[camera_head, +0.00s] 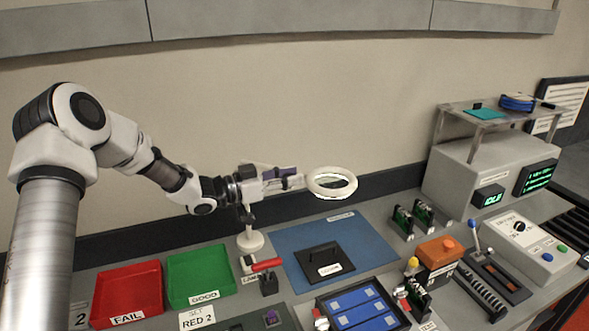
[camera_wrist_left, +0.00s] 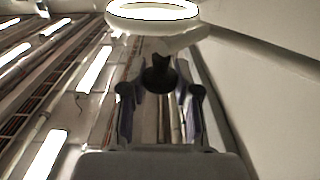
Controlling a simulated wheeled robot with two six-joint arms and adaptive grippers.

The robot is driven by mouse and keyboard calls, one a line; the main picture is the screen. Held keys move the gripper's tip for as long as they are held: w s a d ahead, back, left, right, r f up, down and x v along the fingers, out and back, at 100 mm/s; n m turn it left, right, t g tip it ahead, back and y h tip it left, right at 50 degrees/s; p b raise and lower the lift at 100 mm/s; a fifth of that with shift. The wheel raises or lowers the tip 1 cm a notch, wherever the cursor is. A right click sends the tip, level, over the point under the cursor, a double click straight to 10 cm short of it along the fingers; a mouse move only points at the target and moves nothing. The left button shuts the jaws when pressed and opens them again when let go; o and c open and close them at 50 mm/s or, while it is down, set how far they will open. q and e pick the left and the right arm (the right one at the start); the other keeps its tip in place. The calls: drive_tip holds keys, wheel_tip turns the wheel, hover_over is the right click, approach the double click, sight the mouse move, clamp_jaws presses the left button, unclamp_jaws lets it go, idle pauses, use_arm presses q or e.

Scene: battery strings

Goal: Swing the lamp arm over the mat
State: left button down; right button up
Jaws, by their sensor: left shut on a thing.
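The lamp has a white ring head (camera_head: 332,194), a thin arm and a white base (camera_head: 250,240) standing at the left of the blue mat (camera_head: 290,241). My left gripper (camera_head: 287,182) is shut on the lamp arm just left of the ring head and hides much of the arm. In the left wrist view the lit ring (camera_wrist_left: 152,12) is at the top, beyond my gripper's fingers (camera_wrist_left: 161,100). In the head view the ring appears above the mat's far edge; whether it is directly over the mat is hard to tell. My right gripper is not in view.
A black fixture (camera_head: 322,268) stands on the mat. Red (camera_head: 128,290) and green (camera_head: 200,275) bins are at the left. A red-handled clamp (camera_head: 267,272) stands in front of the lamp base. A blue battery tray (camera_head: 360,308) is in front, and a grey instrument (camera_head: 480,172) is at the right.

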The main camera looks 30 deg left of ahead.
use_arm(q)
drive_tip(key=shift+s, duration=0.15)
drive_tip(key=c, duration=0.9)
unclamp_jaws()
drive_tip(key=shift+o, duration=0.2)
drive_tip(key=shift+a, duration=0.1)
drive_tip(key=v, duration=1.1)
drive_tip(key=shift+s+a, duration=0.25)
drive_tip(key=shift+a, duration=0.1)
